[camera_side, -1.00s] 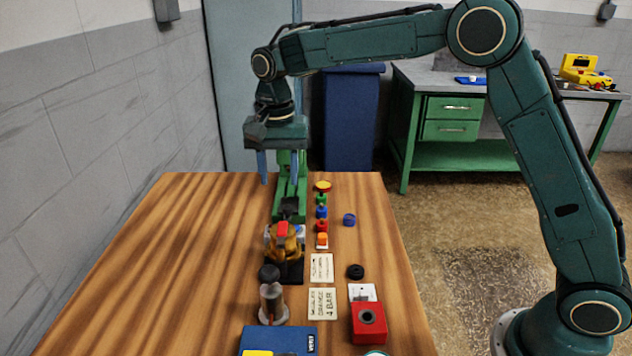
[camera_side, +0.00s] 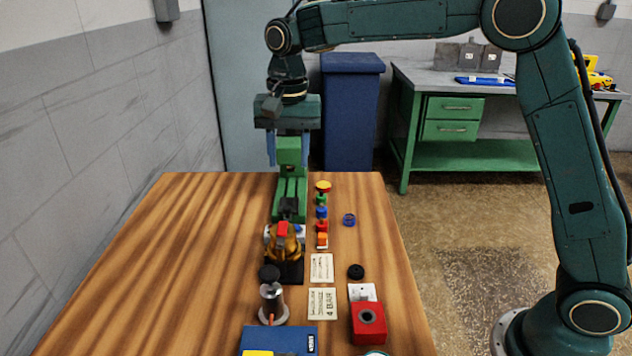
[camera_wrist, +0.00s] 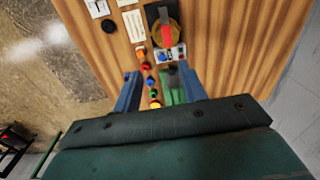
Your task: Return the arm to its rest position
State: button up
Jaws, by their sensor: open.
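My gripper (camera_side: 288,150) is open and empty, pointing down above the far end of the wooden table (camera_side: 160,265). Its two blue fingers stand apart in front of the top of a green machine (camera_side: 290,190); I cannot tell the exact gap between them. In the wrist view, my gripper (camera_wrist: 160,92) shows its fingers on either side of the green machine and a row of coloured knobs. My arm is raised and reaches across from the right.
A brass part with a red handle (camera_side: 283,230), paper labels (camera_side: 322,303), a red block (camera_side: 368,325) and a blue box (camera_side: 280,341) sit on the table. A blue cabinet (camera_side: 350,110) and green workbench (camera_side: 465,155) stand behind. The table's left side is clear.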

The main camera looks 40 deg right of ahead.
jog(key=s+d+r+n+t, duration=0.1)
jog(key=s+d+r, duration=0.1)
jog(key=s+r, duration=0.15)
jog(key=s+d+r+n, duration=0.1)
jog(key=s+d+r, duration=0.1)
jog(key=s, duration=0.2)
jog(key=s+d+f+n+t, duration=0.1)
jog(key=s+d+n+t, duration=0.1)
jog(key=s, duration=1)
jog(key=s+d+f+n+t, duration=0.2)
jog(key=s+d+n, duration=0.1)
jog(key=s, duration=0.9)
jog(key=shift+d+f+n, duration=0.25)
jog(key=shift+d+n, duration=0.15)
jog(key=shift+n, duration=0.4)
